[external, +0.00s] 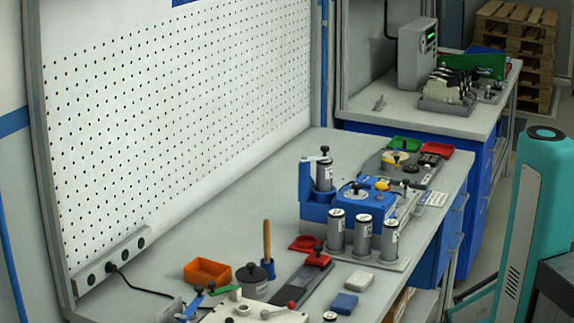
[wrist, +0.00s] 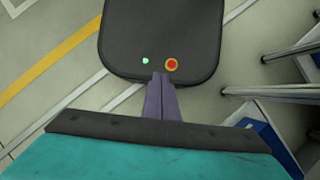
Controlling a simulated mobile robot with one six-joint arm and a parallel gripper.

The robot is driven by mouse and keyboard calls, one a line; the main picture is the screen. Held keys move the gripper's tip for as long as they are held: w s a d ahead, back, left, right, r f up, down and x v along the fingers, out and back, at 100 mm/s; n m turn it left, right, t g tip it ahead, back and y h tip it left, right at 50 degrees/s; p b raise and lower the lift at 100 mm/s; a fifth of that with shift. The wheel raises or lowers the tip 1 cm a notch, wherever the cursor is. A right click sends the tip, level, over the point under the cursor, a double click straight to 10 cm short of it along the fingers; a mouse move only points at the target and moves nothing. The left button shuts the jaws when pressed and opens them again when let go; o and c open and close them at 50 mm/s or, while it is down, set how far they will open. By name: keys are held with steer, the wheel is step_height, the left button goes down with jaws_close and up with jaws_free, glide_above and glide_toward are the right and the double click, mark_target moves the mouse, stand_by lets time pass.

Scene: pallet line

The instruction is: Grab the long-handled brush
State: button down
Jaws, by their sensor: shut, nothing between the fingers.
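A long tan handle (external: 267,241), likely the brush, stands upright on the near workbench (external: 228,219) in the external view. Its lower end is behind or beside a dark lidded pot (external: 256,283); no bristles show, and I cannot tell whether it stands in a holder. My gripper (wrist: 160,77) shows in the wrist view with its grey-purple fingers together and nothing between them. It is over the floor area and my dark base, away from the brush. The external view does not show my gripper, only a teal part of my arm at the right.
Near the handle are an orange bin (external: 207,271), a red-topped grey fixture (external: 302,280) and a blue block (external: 344,303). A blue machine (external: 335,205) with grey cylinders stands to the right.

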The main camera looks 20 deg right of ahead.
steer(key=c, duration=1.6)
jaws_free()
steer(key=shift+c, duration=0.2)
